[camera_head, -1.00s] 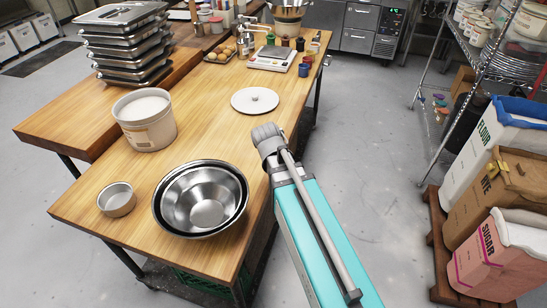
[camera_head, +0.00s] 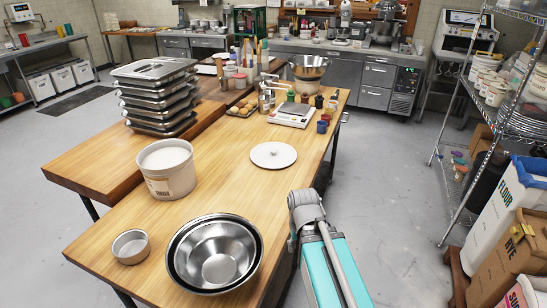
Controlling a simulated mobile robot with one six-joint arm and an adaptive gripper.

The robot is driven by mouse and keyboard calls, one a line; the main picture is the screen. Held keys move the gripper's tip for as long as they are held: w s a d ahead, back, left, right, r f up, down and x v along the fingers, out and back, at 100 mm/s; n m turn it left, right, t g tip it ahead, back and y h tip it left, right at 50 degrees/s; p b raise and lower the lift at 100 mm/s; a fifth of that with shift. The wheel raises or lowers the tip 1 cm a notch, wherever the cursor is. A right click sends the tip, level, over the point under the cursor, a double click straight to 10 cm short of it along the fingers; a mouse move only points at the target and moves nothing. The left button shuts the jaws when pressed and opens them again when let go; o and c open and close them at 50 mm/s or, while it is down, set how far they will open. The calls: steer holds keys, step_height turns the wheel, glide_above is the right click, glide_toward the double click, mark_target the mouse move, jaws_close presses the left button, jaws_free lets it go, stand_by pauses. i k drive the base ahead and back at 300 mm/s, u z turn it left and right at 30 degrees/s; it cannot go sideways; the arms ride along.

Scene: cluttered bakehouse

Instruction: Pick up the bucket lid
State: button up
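The bucket lid (camera_head: 273,155) is a flat white disc with a small knob in its middle. It lies on the wooden table, right of the white bucket (camera_head: 168,172), which stands open and full of something white. My arm shows at the lower right of the lid, beside the table's right edge. My gripper itself is not visible; only the teal arm link and a grey joint show. Nothing covers the lid.
Nested steel bowls (camera_head: 214,254) and a small round tin (camera_head: 130,246) stand at the table's near end. A scale (camera_head: 291,114), small jars and a tray of eggs (camera_head: 243,107) are behind the lid. Stacked metal pans (camera_head: 155,95) stand left. The wood around the lid is clear.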

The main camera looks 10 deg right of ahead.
mark_target(268, 155)
steer(key=k, duration=1.3)
steer(key=z, duration=0.3)
steer(key=i, duration=0.6)
steer(key=z, duration=0.75)
steer(key=i, duration=0.75)
steer(key=z, duration=0.35)
steer(key=i, duration=1.5)
steer(key=u, duration=0.8)
steer(key=i, duration=0.55)
steer(key=u, duration=0.55)
